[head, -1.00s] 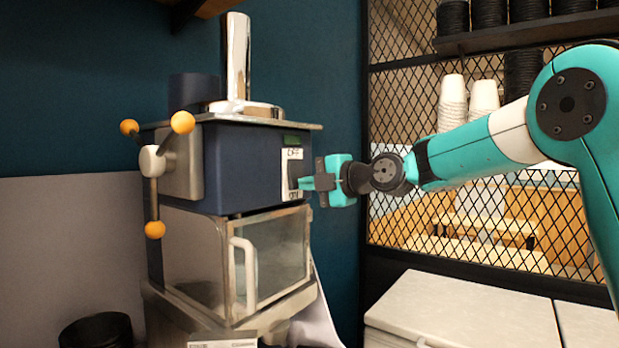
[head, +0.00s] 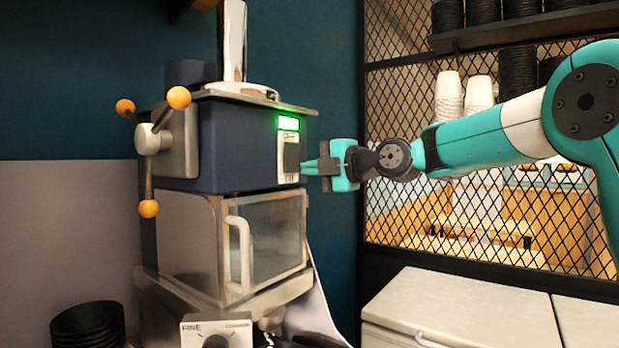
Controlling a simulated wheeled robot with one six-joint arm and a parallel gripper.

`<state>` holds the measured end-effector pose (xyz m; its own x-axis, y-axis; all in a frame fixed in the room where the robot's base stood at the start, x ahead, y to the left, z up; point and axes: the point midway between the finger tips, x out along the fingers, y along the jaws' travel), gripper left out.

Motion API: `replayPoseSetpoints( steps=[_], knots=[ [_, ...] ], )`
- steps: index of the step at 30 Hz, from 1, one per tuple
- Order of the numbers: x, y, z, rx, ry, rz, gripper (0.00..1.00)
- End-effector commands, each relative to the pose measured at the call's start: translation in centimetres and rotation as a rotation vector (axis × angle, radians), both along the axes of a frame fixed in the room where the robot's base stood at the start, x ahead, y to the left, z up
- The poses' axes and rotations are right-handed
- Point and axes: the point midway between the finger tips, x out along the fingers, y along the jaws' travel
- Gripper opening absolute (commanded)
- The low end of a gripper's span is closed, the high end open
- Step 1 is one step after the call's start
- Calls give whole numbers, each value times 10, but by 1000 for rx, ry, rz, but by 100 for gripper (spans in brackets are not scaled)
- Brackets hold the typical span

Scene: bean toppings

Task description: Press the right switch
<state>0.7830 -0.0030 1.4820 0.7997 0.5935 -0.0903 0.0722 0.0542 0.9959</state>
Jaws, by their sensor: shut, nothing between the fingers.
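The switch (head: 291,158) is a dark rocker on a white plate marked OFF above and ON below, on the right side of the machine's dark blue housing (head: 237,157). My gripper (head: 310,167) is shut and empty. Its teal fingertips point left at the lower part of the switch plate, very close to it. I cannot tell whether they touch it.
A three-armed handle with orange knobs (head: 178,97) is on the machine's left. A glass-fronted door (head: 270,240) is below the housing. A control box with a dial (head: 216,335) and black bowls (head: 88,325) stand low in front. A white chest (head: 455,305) is at the right.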

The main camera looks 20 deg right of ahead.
Motion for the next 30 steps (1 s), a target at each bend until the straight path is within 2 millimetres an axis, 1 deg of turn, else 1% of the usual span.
replayPoseSetpoints(
  steps=[1, 3, 9, 12, 15, 21, 30],
  knots=[
    [-5, -3, -10, 0, -5, 0, 0],
    [-12, -5, -13, 0, -4, 7, 0],
    [-52, -37, -18, -1, -3, 2, 0],
    [-67, -48, -19, -1, -2, 4, 0],
    [-78, -57, -19, 0, -1, 4, 0],
    [-88, -63, -18, 0, 0, 7, 0],
    [-89, -64, -18, 0, 0, 9, 0]
  ],
)
